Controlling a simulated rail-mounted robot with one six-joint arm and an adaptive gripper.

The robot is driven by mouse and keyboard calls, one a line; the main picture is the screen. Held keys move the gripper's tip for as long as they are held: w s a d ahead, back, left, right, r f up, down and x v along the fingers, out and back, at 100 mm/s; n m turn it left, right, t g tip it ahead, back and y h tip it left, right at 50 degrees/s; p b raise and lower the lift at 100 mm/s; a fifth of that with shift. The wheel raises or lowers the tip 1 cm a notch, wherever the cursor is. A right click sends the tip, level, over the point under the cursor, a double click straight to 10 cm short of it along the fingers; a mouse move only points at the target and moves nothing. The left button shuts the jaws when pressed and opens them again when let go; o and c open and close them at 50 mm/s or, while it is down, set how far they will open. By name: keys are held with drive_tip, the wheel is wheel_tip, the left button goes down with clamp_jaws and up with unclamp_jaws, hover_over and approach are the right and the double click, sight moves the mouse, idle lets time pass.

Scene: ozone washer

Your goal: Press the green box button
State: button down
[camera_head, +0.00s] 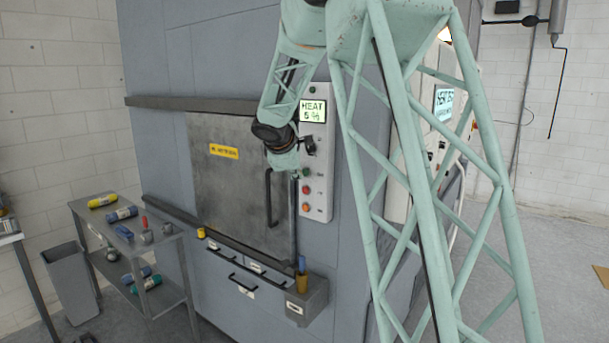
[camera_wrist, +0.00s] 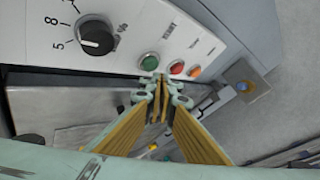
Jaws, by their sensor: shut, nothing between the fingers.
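The green button (camera_wrist: 149,61) sits on the pale control panel (camera_wrist: 190,25) in the wrist view. In the head view the green button (camera_head: 307,172) is on the narrow upright panel (camera_head: 317,150) right of the steel door. My gripper (camera_wrist: 156,82) is shut and empty. In the wrist view its fingertips are just below the green button. A gap cannot be judged from this view. In the head view my wrist hangs in front of the door's right edge, and the fingers are hard to make out.
A red button (camera_wrist: 177,67) and an orange button (camera_wrist: 195,71) are beside the green one. A black dial (camera_wrist: 96,37) is on the left. The door (camera_head: 225,170) has a dark handle (camera_head: 271,198). A steel cart (camera_head: 155,250) with bottles stands left.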

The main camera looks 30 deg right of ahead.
drive_tip(key=shift+a, duration=0.15)
drive_tip(key=shift+s+a+b, duration=0.35)
drive_tip(key=shift+a+b, duration=0.05)
drive_tip(key=shift+a, duration=0.3)
drive_tip(key=shift+s+a+b, duration=0.35)
drive_tip(key=shift+a+b, duration=0.05)
drive_tip(key=shift+a, duration=0.35)
drive_tip(key=shift+s+a+b, duration=0.35)
drive_tip(key=shift+a+b, duration=0.05)
drive_tip(key=shift+a, duration=0.3)
drive_tip(key=s+a+r+m+g+y+b, duration=0.1)
drive_tip(key=s+a+m+b, duration=0.2)
drive_tip(key=s, duration=1.1)
drive_tip(key=s+a+r+m+g+y, duration=0.1)
drive_tip(key=s+a+m, duration=0.35)
drive_tip(key=s, duration=1.05)
drive_tip(key=s+a+f+m+y+b, duration=0.1)
drive_tip(key=s+a+f, duration=0.2)
drive_tip(key=s, duration=0.8)
drive_tip(key=s+a+f+m+y+b, duration=0.1)
drive_tip(key=s+a+f, duration=0.3)
drive_tip(key=s+a, duration=0.4)
drive_tip(key=s+a+f+m+g+y+b, duration=0.1)
drive_tip(key=s+a+f, duration=0.3)
drive_tip(key=s, duration=1)
drive_tip(key=shift+a+f+m+y+b, duration=0.15)
drive_tip(key=shift+a+m+y+b, duration=0.3)
drive_tip(key=shift+a+m+y, duration=0.3)
